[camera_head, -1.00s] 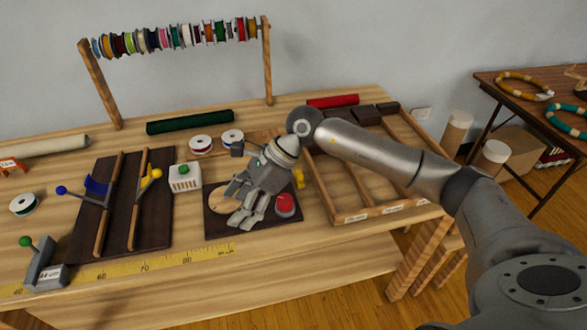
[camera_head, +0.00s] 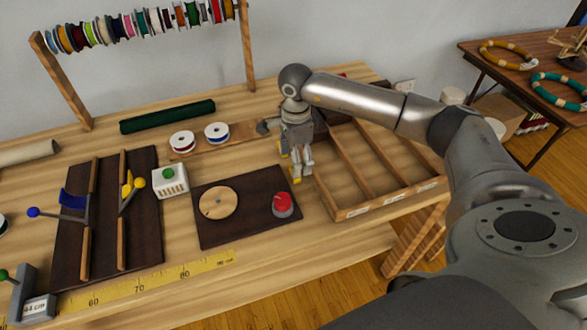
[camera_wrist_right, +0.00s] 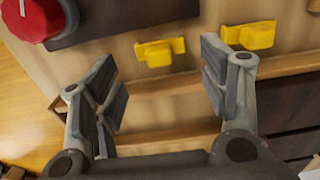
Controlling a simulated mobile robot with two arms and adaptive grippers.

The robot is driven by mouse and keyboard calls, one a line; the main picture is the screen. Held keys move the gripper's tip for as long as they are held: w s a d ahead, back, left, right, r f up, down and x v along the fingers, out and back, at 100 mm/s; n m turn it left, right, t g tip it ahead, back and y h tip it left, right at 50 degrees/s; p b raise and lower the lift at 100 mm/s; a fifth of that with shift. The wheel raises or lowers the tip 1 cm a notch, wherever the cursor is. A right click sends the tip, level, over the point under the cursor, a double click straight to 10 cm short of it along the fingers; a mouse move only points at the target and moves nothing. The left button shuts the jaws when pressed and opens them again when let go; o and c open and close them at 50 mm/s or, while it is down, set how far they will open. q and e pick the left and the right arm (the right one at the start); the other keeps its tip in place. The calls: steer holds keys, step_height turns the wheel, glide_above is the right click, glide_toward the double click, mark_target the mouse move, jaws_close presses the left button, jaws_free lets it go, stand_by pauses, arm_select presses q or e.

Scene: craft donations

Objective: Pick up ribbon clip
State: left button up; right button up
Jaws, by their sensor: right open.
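Two yellow clips lie on the table between the dark board and the divided wooden tray. In the right wrist view, one yellow clip (camera_wrist_right: 160,52) lies between the lines of the two fingers, just beyond their tips. The other yellow clip (camera_wrist_right: 250,35) is partly behind the right-hand finger. In the head view, small yellow parts (camera_head: 296,180) show beside the fingers, mostly hidden. My right gripper (camera_head: 302,172) points down there, and in its wrist view (camera_wrist_right: 157,75) its fingers are wide apart and empty. My left gripper is not in view.
The divided wooden tray (camera_head: 352,212) is close on the right. The dark board (camera_head: 245,222) with a wooden disc (camera_head: 218,202) and red button (camera_head: 282,203) is on the left. Ribbon spools (camera_head: 217,132) stand behind. The table front is clear.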

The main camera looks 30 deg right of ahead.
steer(key=f, duration=0.1)
steer(key=f+p, duration=0.1)
steer(key=f, duration=0.1)
steer(key=shift+s+f, duration=0.2)
steer(key=shift+f, duration=0.35)
steer(key=shift+c, duration=0.5)
steer(key=c, duration=0.5)
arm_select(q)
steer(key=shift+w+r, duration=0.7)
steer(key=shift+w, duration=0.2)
arm_select(e)
steer(key=shift+r, duration=0.1)
steer(key=shift+w+r, duration=0.1)
steer(key=shift+r, duration=0.45)
arm_select(q)
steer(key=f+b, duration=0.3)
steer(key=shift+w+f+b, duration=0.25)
steer(key=shift+b, duration=0.1)
arm_select(e)
steer(key=s+a+r, duration=0.2)
steer(key=s+r, duration=0.2)
steer(key=s+a+r, duration=0.2)
steer(key=s+r, duration=0.1)
steer(key=s, duration=0.1)
steer(key=s+a+r, duration=0.2)
steer(key=s+r, duration=0.2)
steer(key=shift+s+r, duration=0.35)
steer(key=shift+s, duration=0.05)
